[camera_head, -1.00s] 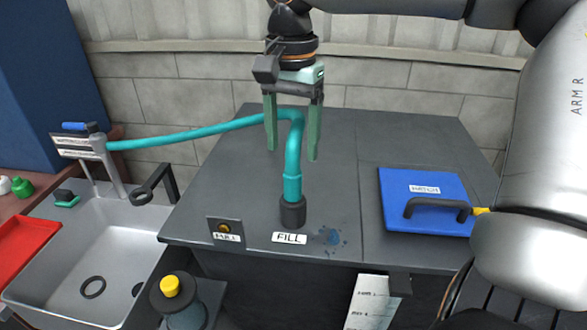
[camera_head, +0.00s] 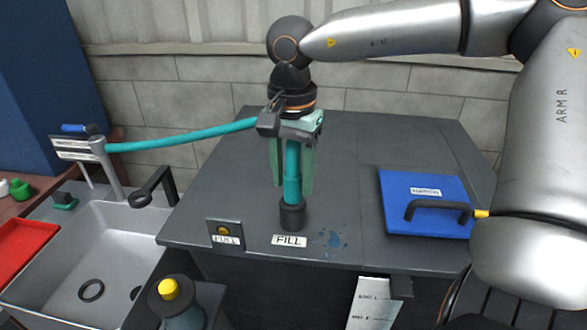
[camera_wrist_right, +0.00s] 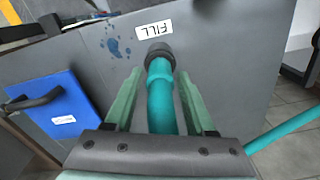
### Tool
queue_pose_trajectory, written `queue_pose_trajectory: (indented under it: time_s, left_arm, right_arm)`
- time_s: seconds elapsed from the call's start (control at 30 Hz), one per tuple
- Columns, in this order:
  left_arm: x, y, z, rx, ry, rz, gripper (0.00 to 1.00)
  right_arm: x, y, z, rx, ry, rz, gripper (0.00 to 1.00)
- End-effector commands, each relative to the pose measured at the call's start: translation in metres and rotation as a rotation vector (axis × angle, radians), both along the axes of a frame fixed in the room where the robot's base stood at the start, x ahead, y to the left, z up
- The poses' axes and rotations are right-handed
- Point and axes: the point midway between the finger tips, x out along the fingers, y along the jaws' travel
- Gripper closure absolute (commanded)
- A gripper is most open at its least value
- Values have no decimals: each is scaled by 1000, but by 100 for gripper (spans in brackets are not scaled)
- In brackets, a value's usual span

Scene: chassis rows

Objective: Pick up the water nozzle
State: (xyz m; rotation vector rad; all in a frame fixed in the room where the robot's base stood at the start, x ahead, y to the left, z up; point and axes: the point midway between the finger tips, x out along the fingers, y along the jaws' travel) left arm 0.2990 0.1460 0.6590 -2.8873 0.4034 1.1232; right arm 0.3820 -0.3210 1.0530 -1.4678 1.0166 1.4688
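The water nozzle is the teal spout (camera_head: 292,180) on the end of the teal hose (camera_head: 185,137). It stands upright in the dark round fill port (camera_head: 292,216) behind the FILL label. My right gripper (camera_head: 292,188) points down over the nozzle, one green finger on each side of it. In the right wrist view the nozzle (camera_wrist_right: 161,95) lies between the two fingers, with a gap visible on either side, so the gripper is open. The hose's upper bend is hidden behind the gripper in the head view. My left gripper is not in view.
A blue hatch (camera_head: 427,200) with a dark handle lies on the grey top at right. A steel sink (camera_head: 130,240) with a dark tap is at left. A yellow-topped post (camera_head: 170,290) stands in front. A FULL indicator plate (camera_head: 224,232) sits left of the FILL label.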

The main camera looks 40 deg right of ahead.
Motion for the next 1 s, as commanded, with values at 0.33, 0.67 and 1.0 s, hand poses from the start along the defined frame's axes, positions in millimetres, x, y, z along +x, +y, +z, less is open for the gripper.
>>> queue_pose_trajectory:
  time_s: [0.33, 0.67, 1.0]
  left_arm:
    - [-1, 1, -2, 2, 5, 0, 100]
    - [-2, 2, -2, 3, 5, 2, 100]
    - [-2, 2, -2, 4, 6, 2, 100]
  right_arm:
    - [0, 0, 0, -1, -1, 0, 86]
    - [0, 0, 1, -1, -1, 0, 100]
    - [1, 0, 3, 0, -2, 0, 100]
